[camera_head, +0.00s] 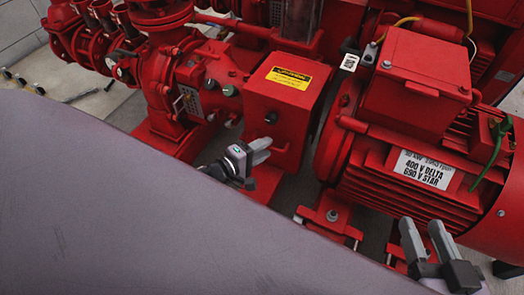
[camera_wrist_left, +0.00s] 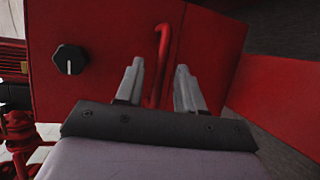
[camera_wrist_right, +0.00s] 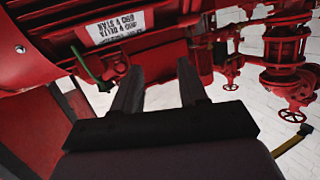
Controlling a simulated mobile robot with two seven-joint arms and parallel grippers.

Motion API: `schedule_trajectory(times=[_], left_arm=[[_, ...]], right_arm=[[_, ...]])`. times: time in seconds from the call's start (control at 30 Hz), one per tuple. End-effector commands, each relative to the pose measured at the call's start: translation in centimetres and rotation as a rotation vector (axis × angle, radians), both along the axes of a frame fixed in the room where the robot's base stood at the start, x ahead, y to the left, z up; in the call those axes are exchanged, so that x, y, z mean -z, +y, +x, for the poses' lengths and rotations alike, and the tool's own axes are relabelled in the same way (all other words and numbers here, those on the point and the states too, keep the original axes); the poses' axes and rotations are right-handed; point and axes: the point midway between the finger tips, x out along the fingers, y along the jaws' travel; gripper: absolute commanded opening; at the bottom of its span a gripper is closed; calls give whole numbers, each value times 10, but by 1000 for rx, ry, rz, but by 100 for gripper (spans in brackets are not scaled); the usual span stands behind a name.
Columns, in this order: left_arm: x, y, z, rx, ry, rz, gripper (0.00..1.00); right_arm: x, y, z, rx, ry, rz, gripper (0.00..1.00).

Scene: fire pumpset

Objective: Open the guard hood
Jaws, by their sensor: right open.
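The guard hood (camera_head: 292,102) is a red box with a yellow warning label, between the pump and the motor; it looks closed. Its front face also fills much of the left wrist view (camera_wrist_left: 100,85), with a black knob (camera_wrist_left: 70,60) and a curved red handle (camera_wrist_left: 161,50). My left gripper (camera_head: 265,150) is at the lower front of the hood. In the left wrist view its fingers (camera_wrist_left: 160,75) are apart, with the handle showing between them and gaps on both sides. Whether they touch it is unclear. My right gripper (camera_head: 424,224) is open and empty, in front of the motor's lower side.
The red motor (camera_head: 400,195) with a white voltage label stands right of the hood. The red pump (camera_head: 165,75) with pipes is to the left. A grey surface (camera_head: 150,200) fills the lower left. Several valves with red handwheels (camera_wrist_right: 292,116) show in the right wrist view.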

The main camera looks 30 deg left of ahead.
Motion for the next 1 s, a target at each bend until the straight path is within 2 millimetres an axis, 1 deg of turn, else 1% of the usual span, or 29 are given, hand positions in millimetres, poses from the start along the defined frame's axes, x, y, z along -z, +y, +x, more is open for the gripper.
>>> schedule_trajectory(times=[0.2, 0.27, 0.3, 0.33, 0.57, 0.73, 0.8, 1.0], left_arm=[[0, 0, 0, 0, 1, 0, 38], [0, 0, 0, 0, 1, 0, 19], [0, 0, 0, 0, 1, 0, 6], [0, 0, 0, 0, 1, 0, 0], [-1, 0, 0, 0, 2, 1, 0], [-6, -1, -2, 0, 14, 0, 0], [-10, -1, -4, 1, 24, 1, 0], [-27, -3, -10, 1, 74, -1, 0]], right_arm=[[-1, 0, 0, 0, -1, 0, 43], [-1, 0, 0, 0, -1, 0, 43], [-1, 0, 0, 0, -1, 0, 43], [-1, 0, 0, 0, -1, 0, 43], [-2, 0, 0, -1, 0, 0, 43], [-7, 2, -1, -9, 21, 17, 43], [-4, 6, 3, -11, 55, 40, 43], [-9, 23, 8, -40, 174, 134, 43]])
